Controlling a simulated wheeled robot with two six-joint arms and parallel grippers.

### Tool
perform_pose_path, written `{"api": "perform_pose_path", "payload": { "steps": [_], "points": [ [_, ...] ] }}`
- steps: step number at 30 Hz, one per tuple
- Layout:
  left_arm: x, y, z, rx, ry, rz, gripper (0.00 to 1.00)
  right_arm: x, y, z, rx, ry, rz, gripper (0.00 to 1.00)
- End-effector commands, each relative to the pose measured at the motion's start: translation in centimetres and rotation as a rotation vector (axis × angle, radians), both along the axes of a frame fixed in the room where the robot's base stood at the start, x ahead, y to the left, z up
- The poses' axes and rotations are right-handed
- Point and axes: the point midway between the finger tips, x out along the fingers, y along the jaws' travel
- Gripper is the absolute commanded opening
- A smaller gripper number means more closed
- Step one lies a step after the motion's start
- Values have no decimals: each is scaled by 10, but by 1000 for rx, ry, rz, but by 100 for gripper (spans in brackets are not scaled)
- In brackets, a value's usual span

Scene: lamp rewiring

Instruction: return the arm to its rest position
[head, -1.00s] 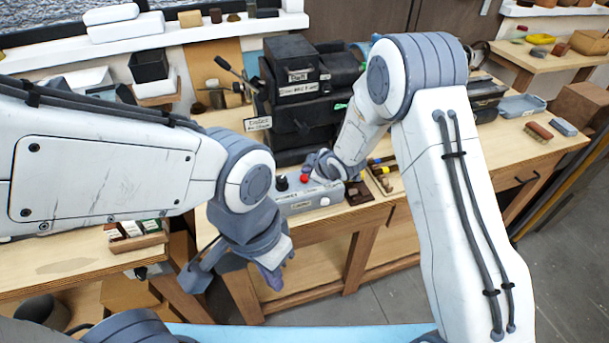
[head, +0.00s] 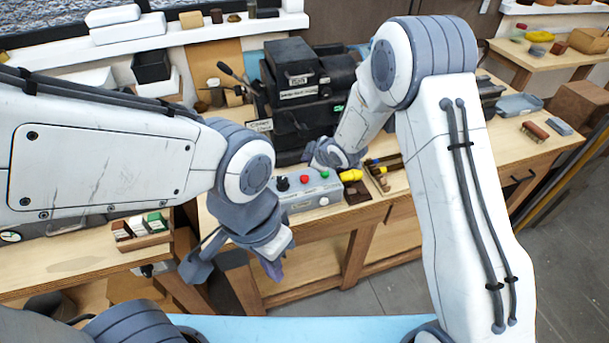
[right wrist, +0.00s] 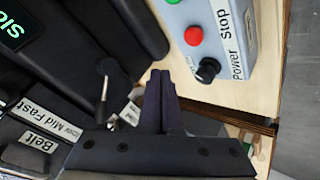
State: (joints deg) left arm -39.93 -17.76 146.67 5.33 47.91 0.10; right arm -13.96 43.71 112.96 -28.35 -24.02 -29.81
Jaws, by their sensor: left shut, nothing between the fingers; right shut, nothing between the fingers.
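My right gripper shows in the right wrist view (right wrist: 160,78), its dark fingers shut together and empty. In the head view the right arm reaches over the bench, and its hand (head: 330,152) is just behind the grey control box (head: 308,195), with the fingers mostly hidden. The box carries a black knob, a red button and a green button; it also shows in the right wrist view (right wrist: 228,62), to the right of the fingers and apart from them. My left gripper (head: 272,268) hangs low in front of the bench edge, pointing down, shut and empty.
A black machine (head: 292,78) with labels and a lever stands behind the box. A tray of tools (head: 385,175) lies to the box's right. A small rack of cartons (head: 142,240) sits on the left bench.

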Motion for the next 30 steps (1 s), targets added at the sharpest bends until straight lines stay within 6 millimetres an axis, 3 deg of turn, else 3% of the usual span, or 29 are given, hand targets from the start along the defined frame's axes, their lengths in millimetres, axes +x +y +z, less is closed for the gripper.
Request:
{"api": "perform_pose_path", "payload": {
  "steps": [17,21,23,26,30],
  "points": [
    [0,0,0,0,0,0,0,0,0,-1,0,0,0,0],
    [0,0,-3,0,0,1,0,-7,2,7,-3,19,-19,0],
    [0,0,-6,0,0,1,0,-17,5,16,-7,47,-47,0],
    [0,0,-12,0,0,0,0,-50,8,37,-14,129,-125,0],
    [0,0,-23,0,0,0,0,-123,7,65,-17,290,-266,0]
  ]
}}
